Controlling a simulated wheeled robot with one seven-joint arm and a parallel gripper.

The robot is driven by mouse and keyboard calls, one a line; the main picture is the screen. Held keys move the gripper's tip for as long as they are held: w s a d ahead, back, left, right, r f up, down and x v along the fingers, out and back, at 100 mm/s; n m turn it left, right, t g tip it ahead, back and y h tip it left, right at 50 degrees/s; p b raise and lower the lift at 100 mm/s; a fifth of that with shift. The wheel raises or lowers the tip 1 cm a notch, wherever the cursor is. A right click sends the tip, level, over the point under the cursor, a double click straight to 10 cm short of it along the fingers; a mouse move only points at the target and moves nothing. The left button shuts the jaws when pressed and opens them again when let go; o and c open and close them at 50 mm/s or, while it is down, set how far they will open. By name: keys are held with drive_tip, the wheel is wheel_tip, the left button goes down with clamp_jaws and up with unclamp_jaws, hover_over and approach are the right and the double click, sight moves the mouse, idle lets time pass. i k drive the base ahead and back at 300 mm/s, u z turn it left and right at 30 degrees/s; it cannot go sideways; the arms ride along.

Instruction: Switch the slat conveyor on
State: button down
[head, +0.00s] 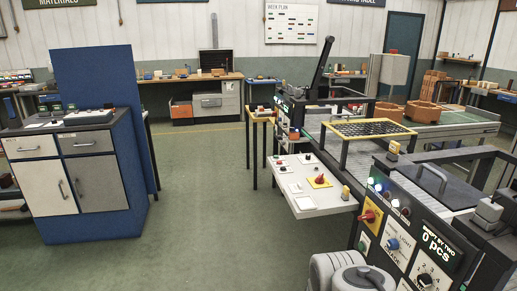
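A conveyor (455,131) with a green and grey bed runs at the right back, with brown blocks on it. A grey ribbed bed (425,183) lies nearer, beyond the front control panel; I cannot tell which one is the slat conveyor. The front control panel (410,235) carries lamps, a red switch on a yellow plate (368,216), a blue knob (392,244) and a dial (426,280). A pale side panel (309,200) holds small switches and a red knob on a yellow plate (320,181). Their labels are mostly too small to read. My gripper is not in view.
A blue cabinet (92,218) with grey doors stands at the left. Green floor (220,190) is free between it and the machine. A black mesh guard in a yellow frame (367,129) stands over the machine. My arm's pale links show at the bottom.

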sight(320, 180)
drive_tip(key=i, duration=2.45)
drive_tip(key=u, duration=1.1)
